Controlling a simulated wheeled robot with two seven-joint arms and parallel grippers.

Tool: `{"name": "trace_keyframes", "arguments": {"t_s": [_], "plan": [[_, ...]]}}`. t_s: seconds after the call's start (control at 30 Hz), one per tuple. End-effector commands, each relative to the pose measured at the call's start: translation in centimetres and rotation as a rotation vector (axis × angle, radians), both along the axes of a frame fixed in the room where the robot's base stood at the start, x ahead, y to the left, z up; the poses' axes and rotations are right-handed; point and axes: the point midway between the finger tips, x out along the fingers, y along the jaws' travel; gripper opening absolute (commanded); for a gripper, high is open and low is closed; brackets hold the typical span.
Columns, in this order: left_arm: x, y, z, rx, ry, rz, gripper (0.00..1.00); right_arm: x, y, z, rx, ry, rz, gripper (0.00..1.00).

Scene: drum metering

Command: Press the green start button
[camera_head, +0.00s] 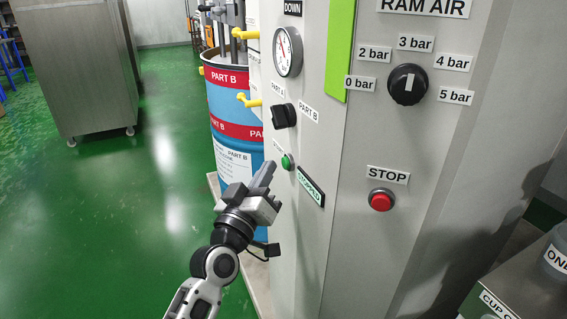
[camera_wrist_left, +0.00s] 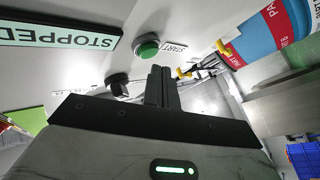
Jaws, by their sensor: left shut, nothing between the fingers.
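The green start button (camera_head: 287,162) is on the side face of the grey cabinet, above and left of a small display reading STOPPED (camera_head: 311,187). My left gripper (camera_head: 266,172) is shut and empty, its fingertips just left of the button in the head view. In the left wrist view the green button (camera_wrist_left: 146,47) shows beside a START label (camera_wrist_left: 175,47), just past the tips of the shut fingers (camera_wrist_left: 161,72). A small gap seems to lie between fingertips and button; contact cannot be confirmed. My right gripper is not in view.
On the cabinet are a black PART A/PART B selector (camera_head: 284,116), a gauge (camera_head: 288,52), a red stop button (camera_head: 381,200) and a RAM AIR knob (camera_head: 407,85). A blue and red drum (camera_head: 235,105) stands behind. Green floor (camera_head: 110,220) is clear at left.

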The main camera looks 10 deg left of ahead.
Motion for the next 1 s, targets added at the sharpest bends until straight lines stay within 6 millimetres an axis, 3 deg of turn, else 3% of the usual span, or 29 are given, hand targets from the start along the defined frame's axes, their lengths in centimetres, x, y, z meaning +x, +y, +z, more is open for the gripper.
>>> {"name": "trace_keyframes", "arguments": {"t_s": [1.0], "plan": [[0.58, -0.84, 0.02, 0.0, 0.0, 0.0, 0.0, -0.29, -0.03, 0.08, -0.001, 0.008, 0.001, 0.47]]}}
